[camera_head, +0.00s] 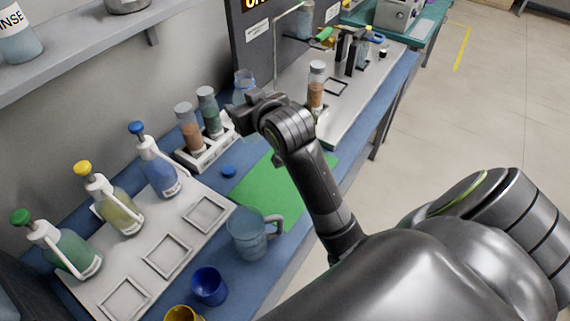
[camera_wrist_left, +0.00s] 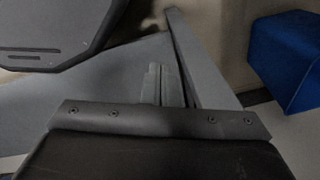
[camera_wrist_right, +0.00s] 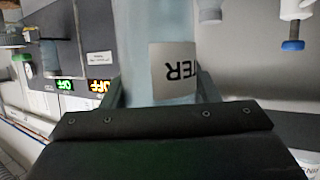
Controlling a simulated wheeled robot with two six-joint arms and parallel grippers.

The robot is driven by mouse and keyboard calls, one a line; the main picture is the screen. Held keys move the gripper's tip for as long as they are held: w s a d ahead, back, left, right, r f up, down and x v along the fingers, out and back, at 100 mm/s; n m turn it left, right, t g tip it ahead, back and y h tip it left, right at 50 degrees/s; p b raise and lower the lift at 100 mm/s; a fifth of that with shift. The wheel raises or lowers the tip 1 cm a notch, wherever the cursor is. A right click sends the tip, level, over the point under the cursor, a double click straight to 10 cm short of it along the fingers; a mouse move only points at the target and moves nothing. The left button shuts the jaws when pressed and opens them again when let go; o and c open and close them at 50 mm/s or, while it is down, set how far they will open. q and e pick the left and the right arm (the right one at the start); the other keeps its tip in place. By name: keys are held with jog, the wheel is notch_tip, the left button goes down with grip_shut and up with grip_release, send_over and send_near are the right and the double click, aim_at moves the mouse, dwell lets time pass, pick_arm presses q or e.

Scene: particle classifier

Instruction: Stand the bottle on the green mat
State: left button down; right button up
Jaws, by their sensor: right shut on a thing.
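A clear, pale blue bottle (camera_wrist_right: 160,50) with a white label ending in "TER" stands between the fingers of my right gripper (camera_wrist_right: 160,95), which is shut on it. In the head view the bottle (camera_head: 244,82) shows only in part, behind the dark right gripper (camera_head: 240,115); its lower part is hidden. The green mat (camera_head: 252,192) lies flat on the blue bench, nearer than the gripper, partly covered by my right arm. My left gripper (camera_wrist_left: 165,85) shows only in its wrist view, its fingers close together with nothing visible between them.
A rack (camera_head: 210,152) with two capped vials stands left of the gripper. A clear jug (camera_head: 250,232) stands at the mat's near edge. Pump bottles (camera_head: 160,175) line the left tray; a blue cup (camera_head: 209,286) stands in front.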

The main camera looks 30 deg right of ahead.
jog(key=d+f+p, duration=0.1)
jog(key=d+f, duration=0.2)
jog(key=f, duration=0.3)
jog(key=s+d+f+p, duration=0.1)
jog(key=d+f, duration=0.1)
jog(key=f, duration=0.5)
jog(key=d+f+p, duration=0.2)
jog(key=d+f, duration=0.1)
jog(key=f, duration=0.4)
jog(key=shift+s+d, duration=0.25)
jog(key=shift+d, duration=0.05)
jog(key=shift+f, duration=0.3)
jog(key=shift+f, duration=0.15)
jog(key=o, duration=1.3)
